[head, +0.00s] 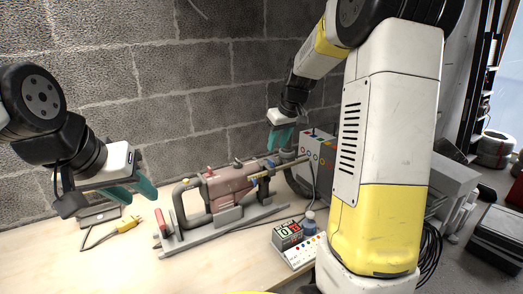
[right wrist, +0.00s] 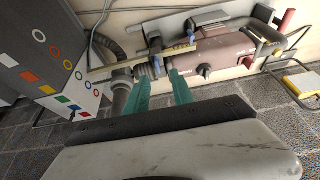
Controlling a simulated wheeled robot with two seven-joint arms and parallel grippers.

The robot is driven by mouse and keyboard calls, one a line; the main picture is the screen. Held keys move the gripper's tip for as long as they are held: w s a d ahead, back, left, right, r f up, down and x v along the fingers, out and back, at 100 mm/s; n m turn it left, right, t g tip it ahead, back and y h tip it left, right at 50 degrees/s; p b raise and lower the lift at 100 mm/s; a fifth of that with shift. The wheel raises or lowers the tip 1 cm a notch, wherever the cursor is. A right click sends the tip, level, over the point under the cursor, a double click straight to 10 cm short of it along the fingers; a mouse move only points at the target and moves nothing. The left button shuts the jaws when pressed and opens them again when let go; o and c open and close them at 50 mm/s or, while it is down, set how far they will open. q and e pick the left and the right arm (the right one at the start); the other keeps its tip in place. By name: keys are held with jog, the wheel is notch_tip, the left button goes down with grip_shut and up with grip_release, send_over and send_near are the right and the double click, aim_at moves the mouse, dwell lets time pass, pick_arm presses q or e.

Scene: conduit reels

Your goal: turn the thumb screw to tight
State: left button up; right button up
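A reddish-brown drill-like machine (head: 228,184) lies on a grey stand (head: 235,217) on the bench; it also shows in the right wrist view (right wrist: 222,52). Small blue parts sit at its front end (head: 271,163); one blue part (right wrist: 191,38) shows in the right wrist view. I cannot tell for sure which part is the thumb screw. My right gripper (head: 281,138) is above the machine's front end. In the right wrist view its teal fingers (right wrist: 159,73) are apart, with a small dark and blue part showing between or beyond their tips. My left gripper (head: 140,188) is open and empty, left of the machine.
A grey box with coloured markings (head: 318,152) stands behind the machine's front end. A white panel with coloured buttons (head: 298,254), a red display (head: 287,234) and a small bottle (head: 309,222) stand in front. The front left bench is clear.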

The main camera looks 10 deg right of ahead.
aim_at(272, 161)
jog(key=x, duration=0.8)
jog(key=shift+w+d+f, duration=0.15)
jog(key=shift+w+d, duration=0.05)
jog(key=shift+w, duration=0.3)
grip_shut()
